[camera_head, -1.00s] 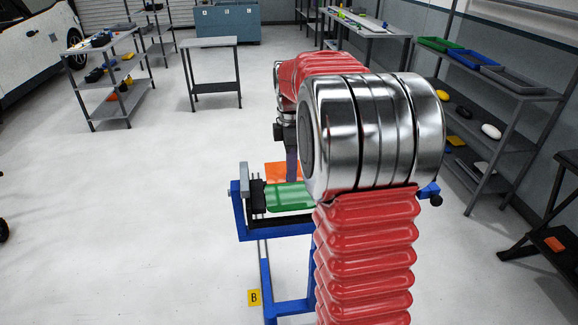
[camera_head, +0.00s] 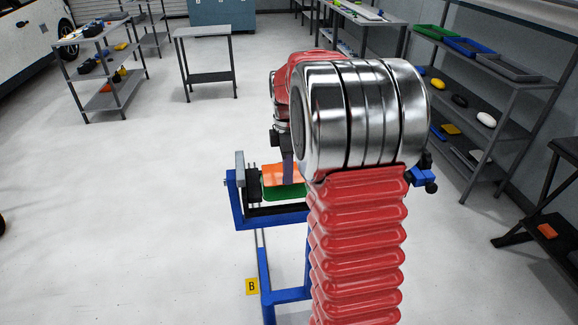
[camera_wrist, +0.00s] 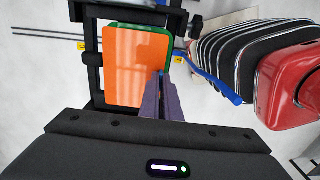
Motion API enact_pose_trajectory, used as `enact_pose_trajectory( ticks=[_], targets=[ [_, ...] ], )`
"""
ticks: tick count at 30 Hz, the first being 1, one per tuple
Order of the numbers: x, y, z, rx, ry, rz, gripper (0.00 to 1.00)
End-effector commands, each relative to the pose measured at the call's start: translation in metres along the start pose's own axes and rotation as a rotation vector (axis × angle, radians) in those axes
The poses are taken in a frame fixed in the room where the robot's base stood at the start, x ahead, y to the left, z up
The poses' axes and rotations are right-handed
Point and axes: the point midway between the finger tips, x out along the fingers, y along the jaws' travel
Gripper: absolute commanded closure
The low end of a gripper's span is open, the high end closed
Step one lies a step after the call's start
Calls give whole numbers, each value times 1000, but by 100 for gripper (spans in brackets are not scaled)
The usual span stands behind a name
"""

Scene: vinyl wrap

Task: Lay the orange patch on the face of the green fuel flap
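The orange patch (camera_wrist: 130,65) is a flat, glossy sheet held in front of the green fuel flap (camera_wrist: 172,42). In the wrist view it covers most of the flap; green shows along its top and right edges. My gripper (camera_wrist: 162,76) has its narrow purple-grey fingers close together at the patch's right edge, shut on it. In the head view the orange patch (camera_head: 275,173) overlaps the upper part of the green flap (camera_head: 284,193), with a green strip below it. I cannot tell whether patch and flap touch. My arm hides the flap's right side.
A blue stand (camera_head: 236,205) with a dark clamp (camera_head: 253,185) carries the flap. A yellow B tag (camera_head: 252,286) is low on the stand. Shelves (camera_head: 480,95) stand at right, and a small table (camera_head: 205,35) stands behind.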

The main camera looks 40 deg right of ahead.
Motion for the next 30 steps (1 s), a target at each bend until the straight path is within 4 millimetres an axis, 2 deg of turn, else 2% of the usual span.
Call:
enact_pose_trajectory(
  ticks=[6, 12, 30],
  targets=[
    [18, 0, 0, 0, 0, -2, 100],
    [27, 0, 0, -1, 0, 0, 100],
    [29, 0, -1, -1, 0, 0, 100]
  ],
)
